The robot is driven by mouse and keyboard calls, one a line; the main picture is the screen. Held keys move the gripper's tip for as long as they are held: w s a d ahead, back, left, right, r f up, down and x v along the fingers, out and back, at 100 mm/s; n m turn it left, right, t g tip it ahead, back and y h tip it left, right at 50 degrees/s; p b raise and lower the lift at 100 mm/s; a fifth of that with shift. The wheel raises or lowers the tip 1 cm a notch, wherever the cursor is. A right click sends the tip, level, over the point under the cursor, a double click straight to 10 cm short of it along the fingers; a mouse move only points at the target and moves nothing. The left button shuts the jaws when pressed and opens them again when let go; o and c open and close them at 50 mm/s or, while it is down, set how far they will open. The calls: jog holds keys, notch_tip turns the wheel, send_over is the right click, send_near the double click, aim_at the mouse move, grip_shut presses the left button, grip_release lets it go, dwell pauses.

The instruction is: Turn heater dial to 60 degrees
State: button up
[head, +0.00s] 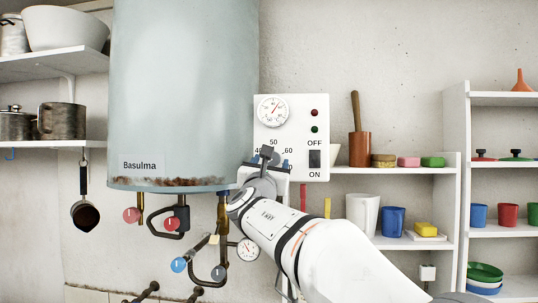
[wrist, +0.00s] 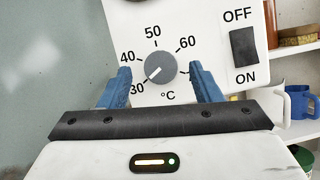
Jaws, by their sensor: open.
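The heater dial (wrist: 160,68) is a round grey knob on a white control panel (head: 262,139). Its white pointer mark slants to the lower left, toward the 30 label; 40, 50 and 60 run clockwise around it. My gripper (wrist: 160,72) is open, with one blue finger left of the dial and one right of it. In the wrist view a gap shows between the dial and the fingers; contact is not visible. In the head view my gripper (head: 269,161) is in front of the panel's lower left and hides the dial.
An ON/OFF switch (wrist: 244,47) sits right of the dial. A gauge (head: 273,110) and two lamps are above. The pale blue boiler (head: 185,80) stands close on the left, with valves and pipes below. Shelves (head: 395,171) with cups and a pestle stand right.

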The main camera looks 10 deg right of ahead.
aim_at(273, 159)
jog(key=x, duration=0.2)
jog(key=shift+w+d+r+p, duration=0.1)
jog(key=shift+w+p, duration=0.15)
jog(key=shift+p, duration=0.1)
jog(key=c, duration=0.9)
jog(key=shift+a, duration=0.25)
jog(key=shift+c, duration=0.5)
jog(key=shift+d+m, duration=0.2)
jog(key=shift+m, duration=0.1)
